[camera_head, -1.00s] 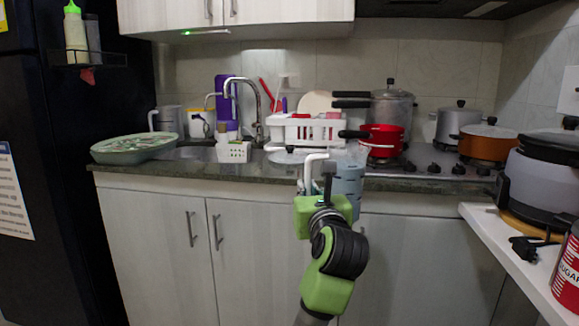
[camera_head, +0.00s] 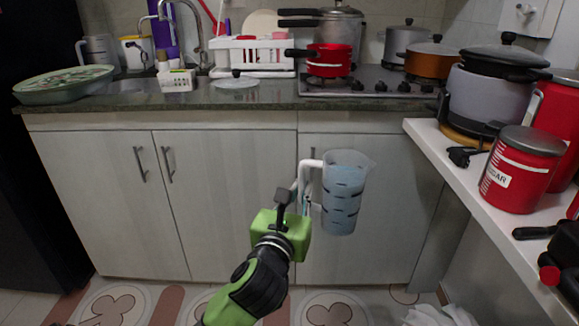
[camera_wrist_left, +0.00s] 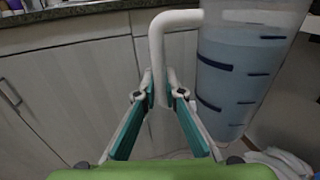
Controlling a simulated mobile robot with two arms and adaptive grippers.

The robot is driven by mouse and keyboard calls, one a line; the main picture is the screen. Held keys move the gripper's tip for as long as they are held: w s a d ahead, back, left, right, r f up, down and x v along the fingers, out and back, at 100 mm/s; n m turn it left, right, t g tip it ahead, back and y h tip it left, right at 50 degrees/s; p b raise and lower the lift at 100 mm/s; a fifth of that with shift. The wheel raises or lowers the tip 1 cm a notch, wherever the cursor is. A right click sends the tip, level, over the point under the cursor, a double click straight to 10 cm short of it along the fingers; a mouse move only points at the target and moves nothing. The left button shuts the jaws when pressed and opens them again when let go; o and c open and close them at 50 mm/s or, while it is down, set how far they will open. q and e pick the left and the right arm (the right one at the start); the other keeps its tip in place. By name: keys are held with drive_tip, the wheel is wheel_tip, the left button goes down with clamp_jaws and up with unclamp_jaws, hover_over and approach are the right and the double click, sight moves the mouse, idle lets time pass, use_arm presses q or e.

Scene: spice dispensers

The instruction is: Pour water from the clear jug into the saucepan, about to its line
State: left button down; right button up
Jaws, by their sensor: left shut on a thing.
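The clear jug (camera_head: 345,195) has dark level marks and a white handle, and holds bluish water. It hangs upright in front of the lower cabinet doors, below the countertop. My left gripper (camera_head: 303,192) is shut on the jug's handle, with the jug to its right. In the left wrist view, the fingers (camera_wrist_left: 165,94) close around the white handle, and the jug (camera_wrist_left: 245,75) fills the upper right. A red saucepan (camera_head: 329,63) with a black handle stands on the stove, above and behind the jug. Its inside and line are not visible. My right gripper is out of view.
The dark countertop (camera_head: 200,101) runs along the back, with the stove (camera_head: 375,82) holding several pots. A white dish rack (camera_head: 250,57) stands left of the saucepan. At right, a white shelf (camera_head: 455,170) carries a grey cooker (camera_head: 485,98) and red canisters (camera_head: 522,167).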

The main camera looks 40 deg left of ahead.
use_arm(q)
drive_tip(key=s+d+f+m+h, duration=0.2)
drive_tip(key=s+d+f+h, duration=0.1)
drive_tip(key=d, duration=0.3)
drive_tip(key=s+d+f+m+t+h, duration=0.1)
drive_tip(key=s+d+f+h, duration=0.1)
drive_tip(key=s+d+f, duration=0.4)
drive_tip(key=shift+d+f+m+h, duration=0.15)
drive_tip(key=shift+d+m+h, duration=0.25)
drive_tip(key=shift+d, duration=0.1)
